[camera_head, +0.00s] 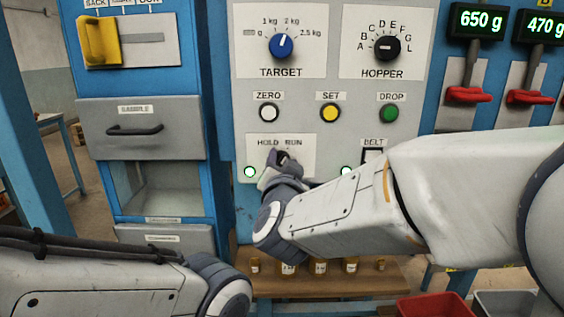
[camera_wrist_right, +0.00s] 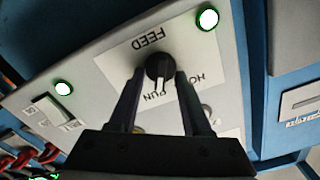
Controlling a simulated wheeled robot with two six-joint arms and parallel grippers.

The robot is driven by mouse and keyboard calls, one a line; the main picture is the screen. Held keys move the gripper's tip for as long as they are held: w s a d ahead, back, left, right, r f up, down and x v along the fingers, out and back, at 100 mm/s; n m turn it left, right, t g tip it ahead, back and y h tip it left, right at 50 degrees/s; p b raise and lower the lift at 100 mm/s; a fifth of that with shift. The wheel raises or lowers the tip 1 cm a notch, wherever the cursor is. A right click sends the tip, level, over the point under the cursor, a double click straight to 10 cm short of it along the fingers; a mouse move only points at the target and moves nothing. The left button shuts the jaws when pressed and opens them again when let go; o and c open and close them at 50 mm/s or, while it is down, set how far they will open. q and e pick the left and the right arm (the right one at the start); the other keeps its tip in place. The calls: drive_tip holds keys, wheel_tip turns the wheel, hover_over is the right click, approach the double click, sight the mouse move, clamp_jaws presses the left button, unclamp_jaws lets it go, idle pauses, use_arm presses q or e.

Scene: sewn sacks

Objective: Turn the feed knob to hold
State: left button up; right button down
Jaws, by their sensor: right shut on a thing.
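The feed knob (camera_head: 285,157) is a small black knob on a white plate, below the words HOLD and RUN, partly hidden by my right gripper (camera_head: 276,165). In the right wrist view, where the lettering is upside down, the feed knob (camera_wrist_right: 158,66) sits between the two fingers of my right gripper (camera_wrist_right: 160,78), which is shut on it. Its white pointer mark appears to point towards RUN. HOLD is partly covered by a finger. My left arm shows at the lower left, but its gripper is out of view.
Above are the blue target knob (camera_head: 282,46), the black hopper knob (camera_head: 386,48) and the ZERO (camera_head: 269,113), SET (camera_head: 330,113) and DROP (camera_head: 390,113) buttons. The belt switch (camera_head: 373,156) is at right, partly hidden. A wooden shelf (camera_head: 385,273) with small bottles lies below.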

drive_tip(key=shift+r+n+p, duration=0.15)
drive_tip(key=shift+n+p, duration=0.7)
drive_tip(key=shift+n, duration=0.05)
drive_tip(key=n+p, duration=0.2)
drive_tip(key=n, duration=0.1)
drive_tip(key=shift+a+p, duration=0.15)
drive_tip(key=shift+p, duration=0.25)
drive_tip(key=n+p, duration=0.2)
drive_tip(key=n, duration=0.2)
drive_tip(key=shift+a+p, duration=0.15)
drive_tip(key=shift+p, duration=0.15)
drive_tip(key=shift+a+f+n+p, duration=0.1)
drive_tip(key=shift+f+n+p, duration=0.1)
drive_tip(key=shift+n+p, duration=1)
drive_tip(key=shift+n, duration=0.4)
drive_tip(key=shift+c, duration=1.8)
unclamp_jaws()
